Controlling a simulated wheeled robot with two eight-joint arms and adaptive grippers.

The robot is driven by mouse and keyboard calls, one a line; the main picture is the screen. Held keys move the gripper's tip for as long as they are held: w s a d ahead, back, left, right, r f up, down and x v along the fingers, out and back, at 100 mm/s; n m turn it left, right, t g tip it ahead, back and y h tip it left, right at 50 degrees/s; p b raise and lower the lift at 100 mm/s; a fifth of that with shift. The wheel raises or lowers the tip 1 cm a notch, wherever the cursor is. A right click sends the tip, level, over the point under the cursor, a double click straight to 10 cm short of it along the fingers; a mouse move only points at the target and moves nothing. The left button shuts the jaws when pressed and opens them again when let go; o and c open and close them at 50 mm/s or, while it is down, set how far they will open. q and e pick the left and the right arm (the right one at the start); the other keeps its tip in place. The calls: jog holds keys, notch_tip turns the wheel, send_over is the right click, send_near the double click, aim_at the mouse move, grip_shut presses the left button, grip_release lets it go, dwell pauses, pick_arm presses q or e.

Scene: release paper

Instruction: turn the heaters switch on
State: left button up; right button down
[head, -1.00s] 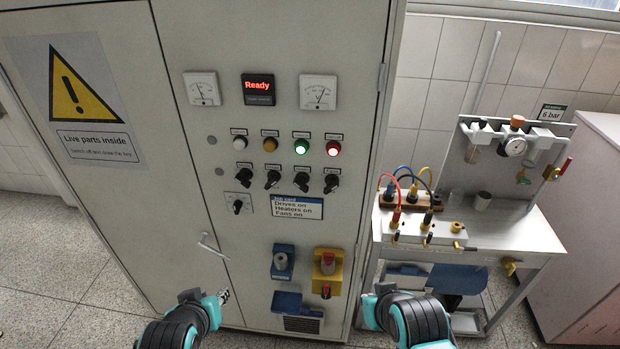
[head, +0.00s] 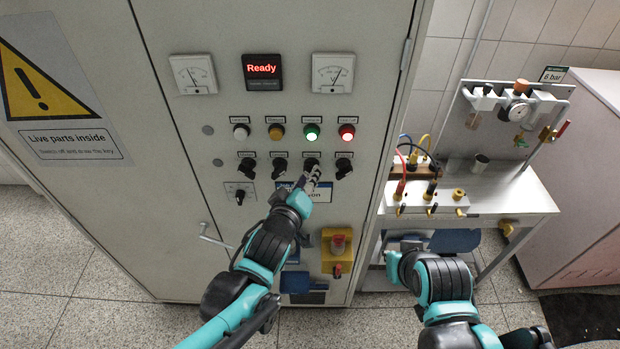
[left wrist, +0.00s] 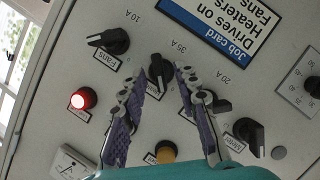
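A row of black rotary switches crosses the grey cabinet. The third from the left (head: 311,163), below the green lamp, is the one my left gripper (head: 309,177) reaches. In the left wrist view this knob (left wrist: 157,70), by the "35 A" mark, sits between the open fingertips (left wrist: 160,77), its pointer roughly upright in the picture.
Lit green (head: 312,132) and red (head: 347,132) lamps sit above the switches. The display reads "Ready" (head: 262,68). A job card (left wrist: 222,25) lies below the row. A yellow box with a red knob (head: 338,250) is lower down. A bench (head: 500,205) stands right.

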pick_arm(q)
jog(key=shift+w+d+f, duration=0.2)
jog(key=shift+w+d, duration=0.05)
jog(key=shift+w, duration=0.4)
grip_shut()
jog(key=m+y, duration=0.2)
jog(key=m, duration=0.2)
jog(key=m+y+b, duration=0.1)
jog(key=m+y, duration=0.2)
jog(key=m, duration=0.1)
jog(key=d+m+y, duration=0.1)
jog(key=m+y, duration=0.2)
jog(key=m, duration=0.1)
dwell(0.7)
jog(key=shift+a+m, duration=0.1)
jog(key=shift+m, duration=0.2)
